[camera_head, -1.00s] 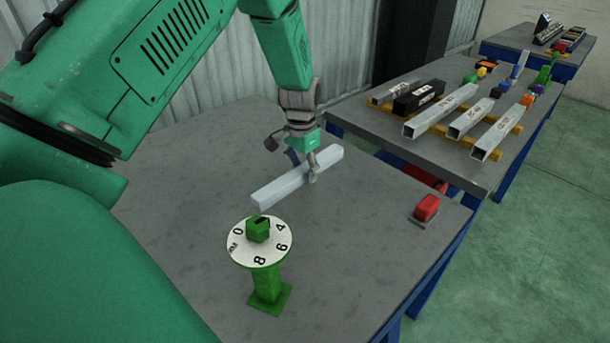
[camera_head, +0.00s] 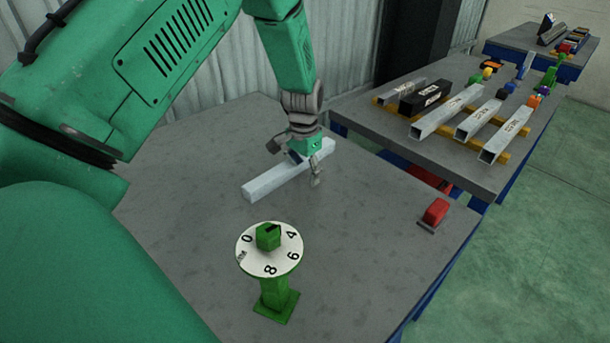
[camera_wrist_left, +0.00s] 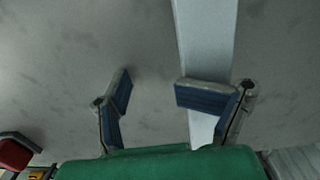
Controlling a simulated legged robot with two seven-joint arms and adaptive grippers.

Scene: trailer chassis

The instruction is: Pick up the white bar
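The white bar (camera_head: 268,183) lies slantwise on the near grey table. My left gripper (camera_head: 294,164) points down over the bar's middle and far part, with its fingers spread apart. In the left wrist view the gripper (camera_wrist_left: 151,91) is open, with a wide gap between its blue pads. There the bar (camera_wrist_left: 205,35) runs behind the right finger, and mostly bare table shows between the fingers. The gripper hides part of the bar. I cannot tell whether a finger touches it. My right gripper is not in view.
A green post with a white numbered dial (camera_head: 270,262) stands in front of the bar. A red button block (camera_head: 435,211) sits at the table's right edge. A second table (camera_head: 440,152) behind holds several bars and small coloured parts. The near table (camera_head: 345,250) is clear between dial and button.

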